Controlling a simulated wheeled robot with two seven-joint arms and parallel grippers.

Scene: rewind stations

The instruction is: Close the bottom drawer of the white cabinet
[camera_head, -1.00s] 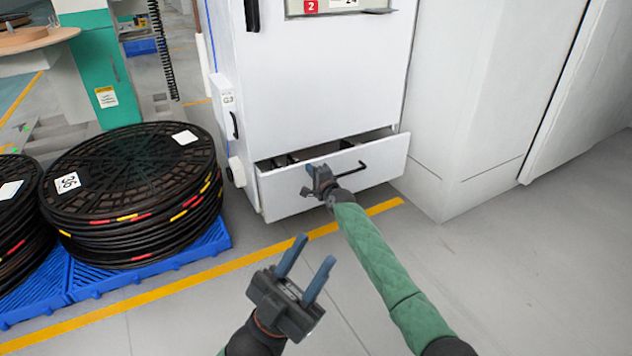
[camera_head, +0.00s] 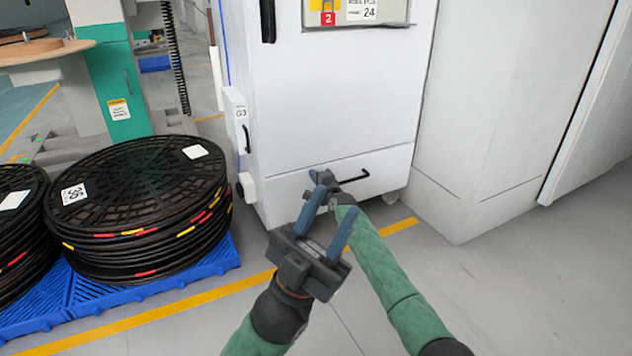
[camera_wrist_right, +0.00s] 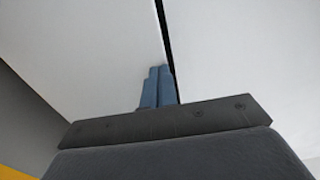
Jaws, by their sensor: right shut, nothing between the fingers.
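The white cabinet (camera_head: 335,95) stands at the centre of the head view. Its bottom drawer (camera_head: 385,168) has a front that looks about flush with the cabinet face, with a thin dark seam above it and a black bar handle (camera_head: 352,178). My right gripper (camera_head: 318,178) is at the drawer front, left of the handle; its fingers are shut and empty. In the right wrist view the shut blue fingers (camera_wrist_right: 157,87) are at the white panel beside the dark seam. My left gripper (camera_head: 335,222) is open and empty, in front of the drawer and hiding part of it.
Black cable reels (camera_head: 140,205) are stacked on a blue pallet (camera_head: 205,265) at the left. A small box marked G3 (camera_head: 238,115) is on the cabinet's left side. White panels (camera_head: 500,110) stand at the right. The floor in front is clear, with a yellow line (camera_head: 150,315).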

